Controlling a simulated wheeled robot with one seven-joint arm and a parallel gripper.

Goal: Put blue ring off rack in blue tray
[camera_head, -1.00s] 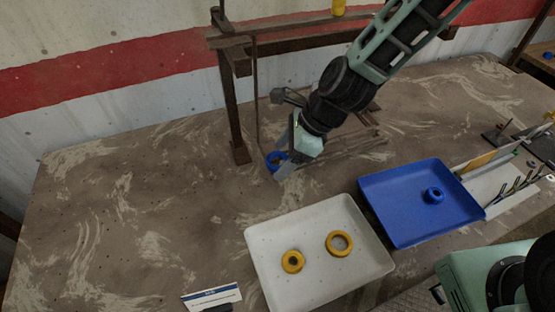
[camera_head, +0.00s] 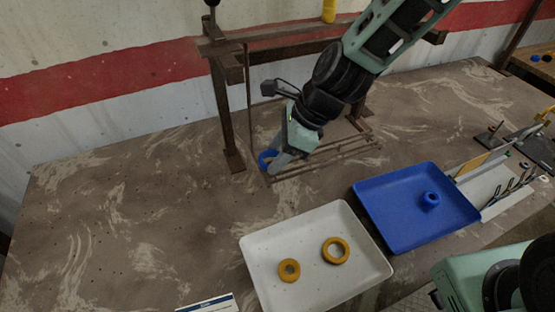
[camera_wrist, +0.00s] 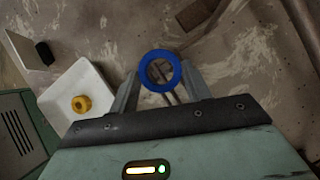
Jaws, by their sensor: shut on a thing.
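A blue ring (camera_wrist: 160,71) is held between the two fingertips of my gripper (camera_wrist: 160,88) in the wrist view, with the fingers on either side of it. In the head view the blue ring (camera_head: 266,160) is at the left tip of my gripper (camera_head: 274,163), near the front end of the rack rails (camera_head: 330,157). Whether a rail passes through the ring is hard to tell; thin bars show through its hole in the wrist view. The blue tray (camera_head: 385,208) stands to the right on the table, with another blue ring (camera_head: 430,201) in it.
A white tray (camera_head: 262,246) with two yellow rings (camera_head: 336,250) stands left of the blue tray. The rack's upright post (camera_head: 226,115) rises just behind and left of my gripper. A tool holder (camera_head: 505,190) is right of the blue tray. The table's left is clear.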

